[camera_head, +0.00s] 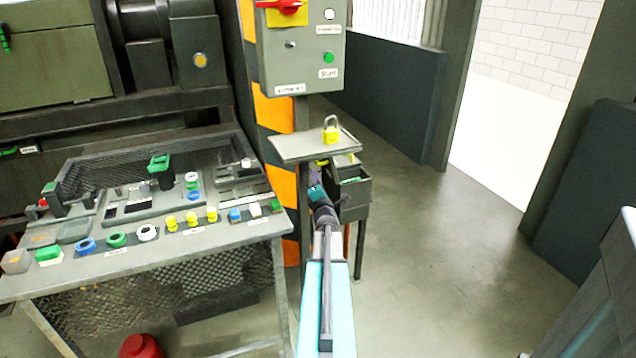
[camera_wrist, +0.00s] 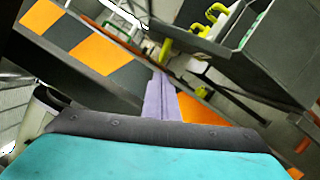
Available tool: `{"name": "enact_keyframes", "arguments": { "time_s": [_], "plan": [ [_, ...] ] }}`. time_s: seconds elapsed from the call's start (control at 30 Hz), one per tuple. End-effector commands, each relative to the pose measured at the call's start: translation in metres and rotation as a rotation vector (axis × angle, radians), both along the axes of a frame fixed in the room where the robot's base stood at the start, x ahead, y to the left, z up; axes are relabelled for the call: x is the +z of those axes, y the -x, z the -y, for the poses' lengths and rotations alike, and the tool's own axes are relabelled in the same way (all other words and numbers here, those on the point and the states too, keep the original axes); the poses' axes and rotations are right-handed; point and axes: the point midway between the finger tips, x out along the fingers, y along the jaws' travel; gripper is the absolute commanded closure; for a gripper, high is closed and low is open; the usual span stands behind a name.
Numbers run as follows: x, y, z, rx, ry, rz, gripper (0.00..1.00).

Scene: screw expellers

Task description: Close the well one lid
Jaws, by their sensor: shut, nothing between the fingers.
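My gripper shows in the wrist view (camera_wrist: 159,78) as pale purple fingers pressed together and empty. In the head view its end is partly hidden beneath the small grey shelf, beside the bin. I cannot make out for certain which part is the well one lid. My gripper is apart from all of these, to the right of the bench.
A yellow padlock (camera_head: 331,135) stands on the small shelf (camera_head: 290,150). Below it is a grey bin (camera_head: 356,195); yellow items show there in the wrist view. An orange-and-black striped post (camera_head: 272,110) stands behind, near a control box (camera_head: 302,60). The floor at right is clear.

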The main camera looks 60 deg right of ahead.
Motion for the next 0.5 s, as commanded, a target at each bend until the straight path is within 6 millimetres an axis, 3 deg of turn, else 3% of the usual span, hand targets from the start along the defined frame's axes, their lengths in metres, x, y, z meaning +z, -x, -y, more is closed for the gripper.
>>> {"name": "enact_keyframes", "arguments": {
  "time_s": [0.5],
  "plan": [
    [0.005,-0.023,0.030,-0.001,0.000,0.000,1.00]
  ]
}}
